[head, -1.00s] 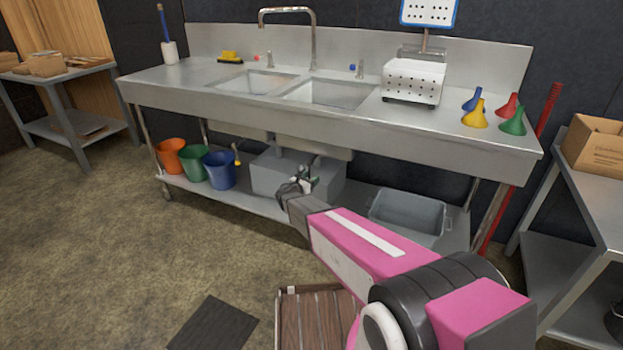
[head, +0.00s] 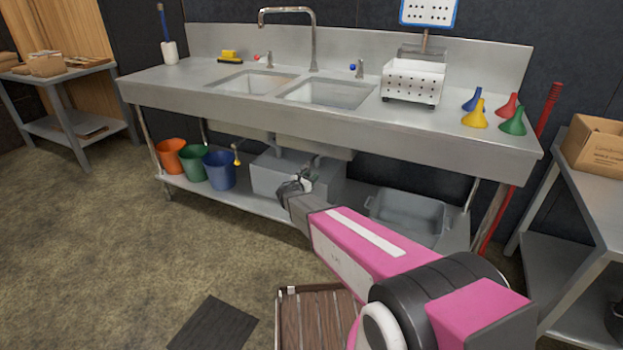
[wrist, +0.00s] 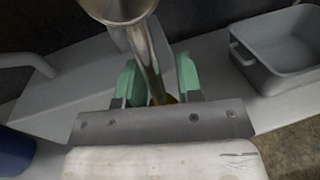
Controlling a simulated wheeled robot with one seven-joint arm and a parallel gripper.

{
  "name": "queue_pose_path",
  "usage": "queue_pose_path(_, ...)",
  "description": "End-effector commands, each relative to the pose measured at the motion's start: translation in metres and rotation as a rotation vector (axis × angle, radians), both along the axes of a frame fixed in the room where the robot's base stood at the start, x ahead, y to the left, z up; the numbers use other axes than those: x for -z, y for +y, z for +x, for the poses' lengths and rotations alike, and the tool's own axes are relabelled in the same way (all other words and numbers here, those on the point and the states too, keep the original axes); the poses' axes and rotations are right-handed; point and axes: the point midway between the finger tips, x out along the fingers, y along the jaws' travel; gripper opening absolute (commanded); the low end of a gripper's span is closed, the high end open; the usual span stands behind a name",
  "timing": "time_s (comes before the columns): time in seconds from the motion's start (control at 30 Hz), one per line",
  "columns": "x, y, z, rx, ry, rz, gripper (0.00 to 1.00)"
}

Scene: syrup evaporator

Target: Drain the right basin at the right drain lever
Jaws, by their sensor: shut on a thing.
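The steel sink counter holds a left basin (head: 252,80) and the right basin (head: 330,93). Below the right basin, a metal drain pipe with the right drain lever (wrist: 153,72) shows in the wrist view. The lever runs down between the green fingers of my gripper (wrist: 158,66), with a yellowish end low between them. My gripper (head: 302,183) is shut on the lever, under the counter in the head view. My wrist hides most of the lever there. The left drain lever's yellow knob (head: 237,161) hangs free. The bottom of the right basin is not clear.
A grey box (head: 268,176) and a grey tub (head: 425,213) stand on the lower shelf. Orange, green and blue buckets (head: 219,172) stand at its left. A wooden slatted thing (head: 310,320) and a dark mat (head: 215,325) lie on the floor.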

Motion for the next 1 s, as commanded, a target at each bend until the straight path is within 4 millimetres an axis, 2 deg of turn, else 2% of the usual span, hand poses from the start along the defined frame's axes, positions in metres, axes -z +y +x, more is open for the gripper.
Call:
queue_pose_path(0.47, -0.006, 0.026, 0.015, -0.001, -0.183, 0.318, 0.00)
queue_pose_path(1.0, -0.030, 0.053, 0.030, 0.000, -0.441, 0.764, 0.00)
